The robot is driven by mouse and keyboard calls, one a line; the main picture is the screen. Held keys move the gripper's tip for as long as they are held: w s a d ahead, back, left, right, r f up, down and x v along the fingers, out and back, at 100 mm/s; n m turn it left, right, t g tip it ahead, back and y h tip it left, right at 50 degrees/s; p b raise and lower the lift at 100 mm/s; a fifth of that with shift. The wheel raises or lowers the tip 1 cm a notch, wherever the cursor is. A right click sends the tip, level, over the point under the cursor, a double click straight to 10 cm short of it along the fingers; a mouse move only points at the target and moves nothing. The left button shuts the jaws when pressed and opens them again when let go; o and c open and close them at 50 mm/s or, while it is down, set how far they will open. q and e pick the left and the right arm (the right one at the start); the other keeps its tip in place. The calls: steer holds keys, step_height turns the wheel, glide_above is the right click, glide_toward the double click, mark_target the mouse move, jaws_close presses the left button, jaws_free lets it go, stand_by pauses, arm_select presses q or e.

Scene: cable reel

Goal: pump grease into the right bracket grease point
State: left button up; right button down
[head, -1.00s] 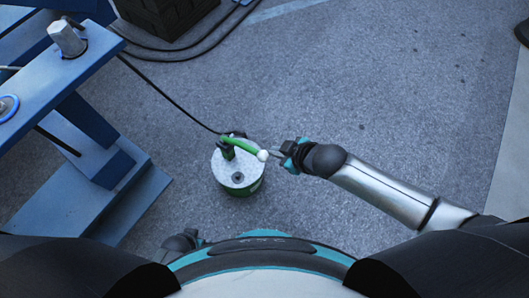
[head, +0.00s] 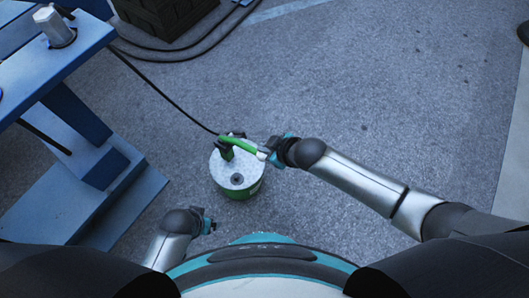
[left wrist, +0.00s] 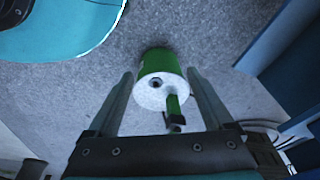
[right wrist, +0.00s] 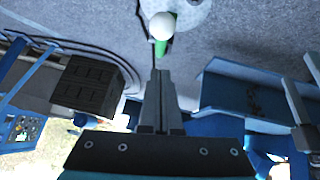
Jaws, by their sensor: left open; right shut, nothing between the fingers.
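The grease pump is a green bucket (head: 240,190) with a pale lid, standing on the floor in the head view. Its green lever (head: 239,144) rises from the lid and ends in a white knob. My right gripper (head: 268,152) is shut and empty, its fingertips at the knob end; whether they touch it I cannot tell. In the right wrist view the white knob (right wrist: 161,26) is just beyond the closed fingers. My left gripper (head: 211,226) is open and empty, low and left of the bucket. The left wrist view shows the bucket (left wrist: 160,65) beyond its spread fingers. The right bracket grease point is not identifiable.
A blue steel frame (head: 75,130) with a metal shaft end stands at the left. A black hose (head: 165,95) runs from the pump to the upper left. A dark crate (head: 165,20) is at the top. The floor to the right is open.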

mark_target(256, 151)
steer(key=f+b, duration=0.1)
steer(key=w+f+b, duration=0.1)
steer(key=f, duration=0.1)
steer(key=shift+a+f, duration=0.15)
steer(key=shift+f, duration=0.15)
arm_select(q)
steer(key=w+r+t+b, duration=0.1)
steer(key=w+r, duration=0.2)
steer(key=r, duration=0.4)
steer(key=shift+w+d, duration=0.2)
steer(key=shift+d, duration=0.25)
arm_select(e)
steer(key=shift+f, duration=0.75)
arm_select(q)
steer(key=shift+r, duration=0.1)
arm_select(e)
steer(key=shift+d+f, duration=0.15)
steer(key=shift+d, duration=0.1)
